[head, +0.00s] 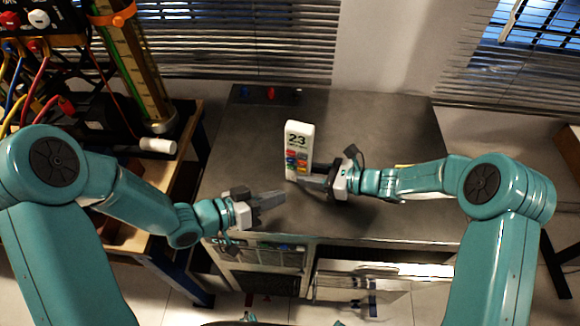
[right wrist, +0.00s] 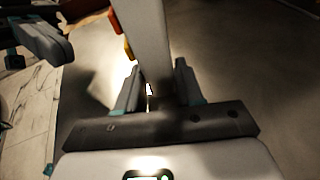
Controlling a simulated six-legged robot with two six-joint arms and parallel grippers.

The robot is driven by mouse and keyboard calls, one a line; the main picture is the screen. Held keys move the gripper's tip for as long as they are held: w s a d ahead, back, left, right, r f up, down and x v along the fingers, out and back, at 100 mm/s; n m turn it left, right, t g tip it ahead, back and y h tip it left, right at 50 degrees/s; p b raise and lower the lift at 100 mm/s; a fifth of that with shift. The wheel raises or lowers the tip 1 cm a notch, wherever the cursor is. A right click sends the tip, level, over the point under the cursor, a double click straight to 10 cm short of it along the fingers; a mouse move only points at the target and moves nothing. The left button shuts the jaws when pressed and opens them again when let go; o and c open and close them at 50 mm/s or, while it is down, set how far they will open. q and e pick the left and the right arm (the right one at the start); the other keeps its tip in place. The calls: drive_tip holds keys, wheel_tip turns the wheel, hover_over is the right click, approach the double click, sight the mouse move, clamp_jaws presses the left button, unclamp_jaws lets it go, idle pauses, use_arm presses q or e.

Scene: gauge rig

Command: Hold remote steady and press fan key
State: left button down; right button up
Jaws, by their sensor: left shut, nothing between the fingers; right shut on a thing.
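The white remote (head: 299,132) stands upright over the grey tabletop, its face toward me. It shows "23" and several coloured keys, red, blue, orange and green; which one is the fan key I cannot tell. My right gripper (head: 304,182) is shut on the remote's lower part from the right. In the right wrist view the remote (right wrist: 146,40) rises between the fingers (right wrist: 156,85). My left gripper (head: 282,197) is shut and empty, in front of the remote and slightly lower left, apart from it. Its dark fingers also show at the upper left of the right wrist view (right wrist: 42,42).
The grey table (head: 240,150) is mostly bare around the remote. A dark strip with a red and a blue part (head: 270,94) lies at its back left. A side bench at left holds a tall gauge column (head: 135,70) and coloured cables (head: 38,75).

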idle(0.3)
drive_tip(key=o, duration=0.9)
